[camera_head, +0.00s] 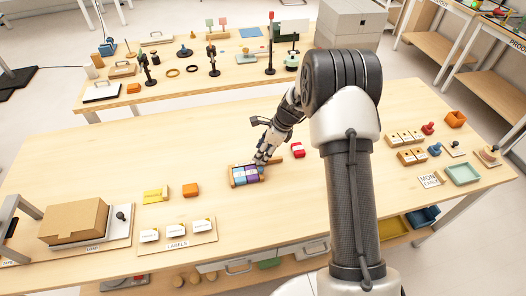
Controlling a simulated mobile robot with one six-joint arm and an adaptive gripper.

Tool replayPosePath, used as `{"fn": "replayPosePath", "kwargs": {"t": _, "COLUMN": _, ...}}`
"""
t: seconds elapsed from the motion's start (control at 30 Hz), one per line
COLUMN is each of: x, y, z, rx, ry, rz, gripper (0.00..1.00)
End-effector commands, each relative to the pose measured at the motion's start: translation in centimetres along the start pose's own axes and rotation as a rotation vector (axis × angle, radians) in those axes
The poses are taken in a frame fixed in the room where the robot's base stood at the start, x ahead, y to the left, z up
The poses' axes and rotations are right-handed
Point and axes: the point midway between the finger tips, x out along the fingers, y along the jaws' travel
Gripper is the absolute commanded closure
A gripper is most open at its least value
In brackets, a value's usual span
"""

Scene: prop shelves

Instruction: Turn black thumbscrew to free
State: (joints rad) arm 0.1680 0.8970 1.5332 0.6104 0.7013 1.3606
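My gripper (263,158) reaches down over the near table at the right end of a small wooden holder (232,183) with blue, white and purple blocks in it. The gripper is small in this view, and I cannot tell whether its fingers are open or touching the holder. I see no clear black thumbscrew at the gripper; the fingers may hide it. A small dark knob (120,216) stands on the board beside the cardboard box at the left; I cannot tell if it is a thumbscrew.
The cardboard box (73,220) stands far left. Wooden block racks (412,156) stand right. Bare tabletop surrounds the holder.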

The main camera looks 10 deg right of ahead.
Motion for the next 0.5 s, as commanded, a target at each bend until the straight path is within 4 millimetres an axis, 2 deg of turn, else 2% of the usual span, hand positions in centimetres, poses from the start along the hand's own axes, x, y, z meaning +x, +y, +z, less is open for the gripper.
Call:
{"fn": "replayPosePath", "kwargs": {"t": 0.1, "x": -0.03, "y": -0.01, "z": 0.01, "rx": 0.000, "ry": 0.000, "rz": 0.000, "gripper": 0.62}}
{"fn": "replayPosePath", "kwargs": {"t": 0.5, "x": -0.04, "y": 0.00, "z": 0.00, "rx": -0.001, "ry": 0.000, "rz": 0.000, "gripper": 0.89}}
